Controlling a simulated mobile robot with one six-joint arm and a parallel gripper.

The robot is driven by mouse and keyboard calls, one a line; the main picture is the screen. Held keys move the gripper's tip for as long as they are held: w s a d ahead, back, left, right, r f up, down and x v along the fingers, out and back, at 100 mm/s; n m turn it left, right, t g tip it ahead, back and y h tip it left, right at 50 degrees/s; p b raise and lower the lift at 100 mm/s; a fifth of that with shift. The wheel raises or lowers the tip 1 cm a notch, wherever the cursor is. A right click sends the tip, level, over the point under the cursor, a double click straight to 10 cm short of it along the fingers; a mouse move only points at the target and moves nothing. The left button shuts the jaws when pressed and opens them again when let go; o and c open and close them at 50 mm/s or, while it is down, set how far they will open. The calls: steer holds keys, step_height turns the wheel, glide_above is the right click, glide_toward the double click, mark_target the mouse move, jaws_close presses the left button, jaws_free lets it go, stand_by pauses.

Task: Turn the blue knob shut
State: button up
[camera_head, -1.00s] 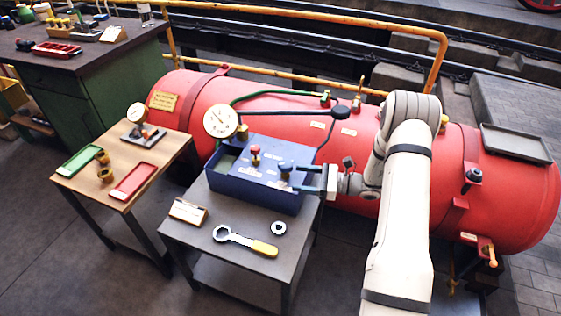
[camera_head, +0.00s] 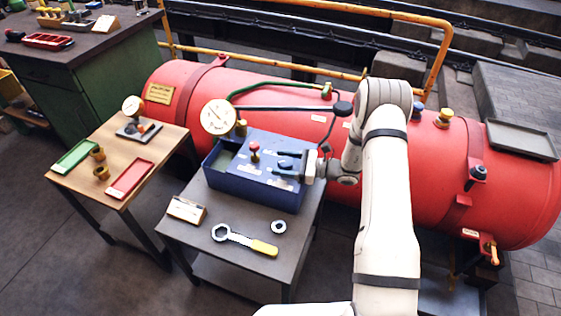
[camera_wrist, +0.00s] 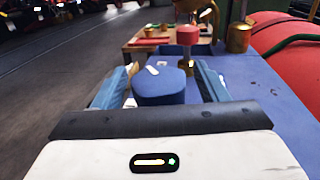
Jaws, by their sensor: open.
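The blue knob (camera_wrist: 160,86) shows in the wrist view as a rounded blue block on top of the blue box (camera_head: 240,181). My gripper (camera_wrist: 163,72) is open, with one finger on each side of the knob. I cannot tell whether either finger touches it.
A pressure gauge (camera_head: 218,117) stands at the box's back left. A wrench (camera_head: 245,240), a ring (camera_head: 279,227) and a small sign (camera_head: 187,209) lie on the grey table (camera_head: 200,236). The red boiler (camera_head: 300,125) runs close behind. A wooden table (camera_head: 80,185) with trays stands left.

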steer(key=shift+w+a, duration=0.1)
steer(key=shift+a, duration=0.45)
steer(key=shift+c, duration=0.2)
steer(key=c, duration=1)
steer(key=shift+o, duration=0.2)
steer(key=shift+t, duration=0.3)
steer(key=m+t+h, duration=0.1)
steer(key=m+t, duration=0.1)
steer(key=t, duration=0.1)
steer(key=m+t+h+b, duration=0.1)
steer(key=m+t, duration=0.1)
steer(key=shift+w+d+f+m+t+h+b, duration=0.1)
steer(key=shift+w+m+t+h+b, duration=0.1)
steer(key=shift+m+t+h+b, duration=0.15)
steer(key=shift+w+d+m+t+h+b, duration=0.1)
steer(key=shift+m+t+h+b, duration=0.2)
steer(key=shift+m+t+h, duration=0.45)
steer(key=shift+w+d+m+t+h+b, duration=0.1)
steer(key=shift+m+t+h+b, duration=0.3)
steer(key=shift+t+h, duration=0.45)
